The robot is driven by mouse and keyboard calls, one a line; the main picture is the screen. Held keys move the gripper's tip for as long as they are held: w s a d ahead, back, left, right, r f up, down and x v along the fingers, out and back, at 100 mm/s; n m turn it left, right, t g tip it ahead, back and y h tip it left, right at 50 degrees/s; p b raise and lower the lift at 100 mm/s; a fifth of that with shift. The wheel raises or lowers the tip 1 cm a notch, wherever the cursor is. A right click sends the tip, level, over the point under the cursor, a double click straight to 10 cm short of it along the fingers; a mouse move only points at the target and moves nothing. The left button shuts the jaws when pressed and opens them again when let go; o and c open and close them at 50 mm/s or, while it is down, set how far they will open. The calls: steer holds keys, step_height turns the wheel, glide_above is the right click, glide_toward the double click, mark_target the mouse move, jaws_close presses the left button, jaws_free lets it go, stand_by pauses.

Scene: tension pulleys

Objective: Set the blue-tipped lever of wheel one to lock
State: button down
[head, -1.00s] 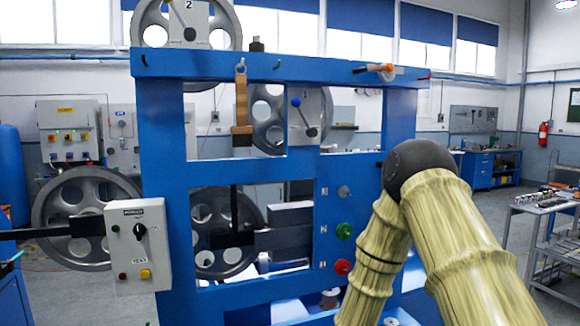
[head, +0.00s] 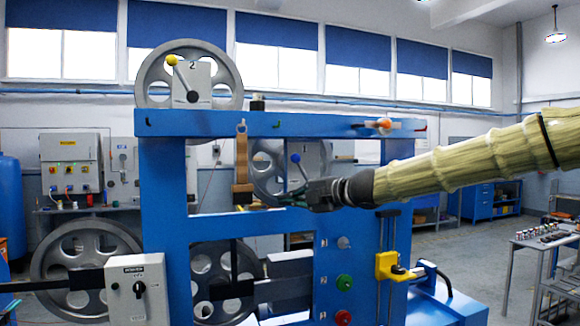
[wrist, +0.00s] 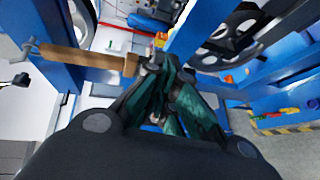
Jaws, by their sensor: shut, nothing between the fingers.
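The blue-tipped lever (head: 299,166) of wheel one stands tilted up and to the left on its grey plate, inside the upper opening of the blue frame (head: 200,125). Wheel one (head: 264,165) is grey and spoked, partly hidden behind the plate and frame. My gripper (head: 284,198) is shut and empty, in front of the opening, just below the lever's blue tip in the picture and pointing left. It covers the lower part of the plate. In the wrist view its dark green fingers (wrist: 168,88) come together; I cannot pick out the lever's tip there.
A wooden hammer-like piece (head: 241,165) hangs close to my fingertips, and its brown handle (wrist: 85,60) shows in the wrist view. Wheel two with a yellow-tipped lever (head: 172,60) is on top. A yellow bracket (head: 388,265) and green and red knobs (head: 344,283) are at lower right.

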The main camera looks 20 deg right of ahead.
mark_target(304, 173)
steer(key=s+d+r+n+t, duration=0.1)
steer(key=d+r, duration=0.2)
steer(key=r, duration=0.6)
steer(key=shift+d+r+n+p, duration=0.15)
steer(key=shift+r+n+p, duration=0.15)
steer(key=shift+n, duration=0.1)
steer(key=w+a+p, duration=0.1)
steer(key=w+p, duration=0.2)
steer(key=w, duration=0.6)
steer(key=shift+w+f+p, duration=0.15)
steer(key=shift+w+p, duration=0.05)
steer(key=shift+p, duration=0.1)
